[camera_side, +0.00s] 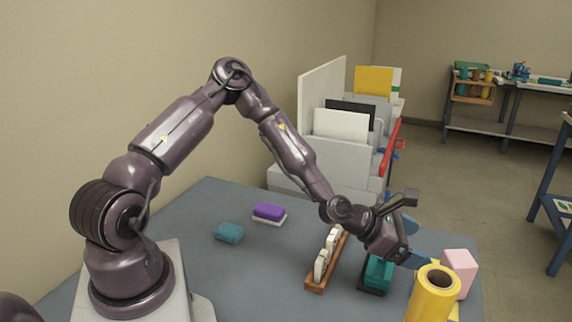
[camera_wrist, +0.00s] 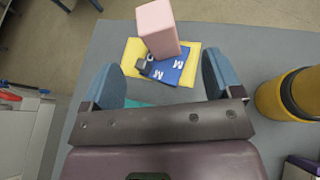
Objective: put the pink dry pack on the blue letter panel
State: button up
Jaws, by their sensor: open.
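The pink dry pack (camera_wrist: 157,27) is a tall block standing upright in the wrist view, over a blue panel with white letters (camera_wrist: 178,70). The blue panel lies on a yellow sheet (camera_wrist: 191,50). The pack hides part of the panel, and I cannot tell whether its base lies wholly on the blue. In the side view the pack (camera_side: 460,269) stands behind the yellow roll at the right. My gripper (camera_wrist: 161,70) is open and empty, its two blue fingers spread apart on this side of the pack. It also shows in the side view (camera_side: 414,242).
A yellow roll (camera_side: 433,298) stands close to my gripper. A teal item (camera_side: 380,271) on a dark base is below it. A wooden rack with white pieces (camera_side: 316,284), a purple block (camera_side: 269,211) and a teal block (camera_side: 229,232) lie left.

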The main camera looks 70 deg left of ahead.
jog(key=s+a+r+m+g+y, duration=0.2)
jog(key=s+r+m+g, duration=0.1)
jog(key=s+r+m, duration=0.8)
jog(key=s+a+r+m+g+y, duration=0.3)
jog(key=s+r+m, duration=0.7)
jog(key=s+m, duration=0.8)
jog(key=shift+s+a+r+m, duration=0.15)
jog(key=shift+s+r+m, duration=0.2)
jog(key=shift+m, duration=0.15)
